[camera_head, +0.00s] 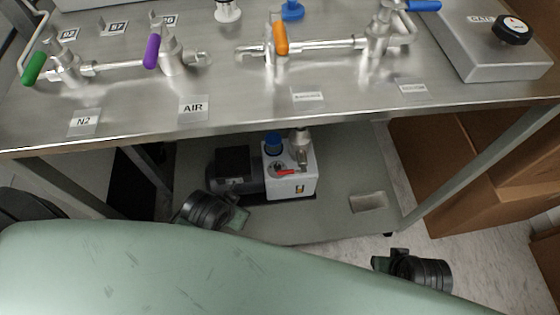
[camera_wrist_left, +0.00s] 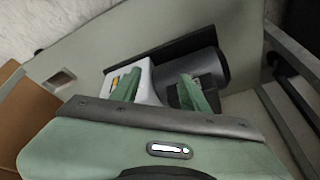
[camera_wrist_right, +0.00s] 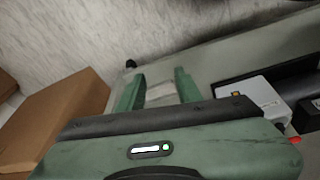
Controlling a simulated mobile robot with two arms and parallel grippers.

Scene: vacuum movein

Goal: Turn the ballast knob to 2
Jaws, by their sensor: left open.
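The vacuum pump (camera_head: 299,180) stands on the lower shelf of the steel bench, a white block with a dark motor (camera_head: 232,165) on its left. On its front is a small dark round knob with a red lever (camera_head: 285,172), probably the ballast knob; its setting is too small to read. My left gripper (camera_wrist_left: 160,90) is open and empty, with the pump's white block (camera_wrist_left: 146,88) and motor (camera_wrist_left: 205,68) beyond its fingers. My right gripper (camera_wrist_right: 158,88) is open, empty and pointed at the shelf. The pump (camera_wrist_right: 262,92) shows to its right, with a red tip (camera_wrist_right: 295,140) at the frame's edge.
The bench top (camera_head: 240,115) overhangs the shelf and carries valves with coloured handles and labels. Bench legs (camera_head: 485,165) flank the shelf (camera_head: 345,215). Cardboard boxes (camera_head: 460,180) stand at the right. Bare shelf lies right of the pump.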

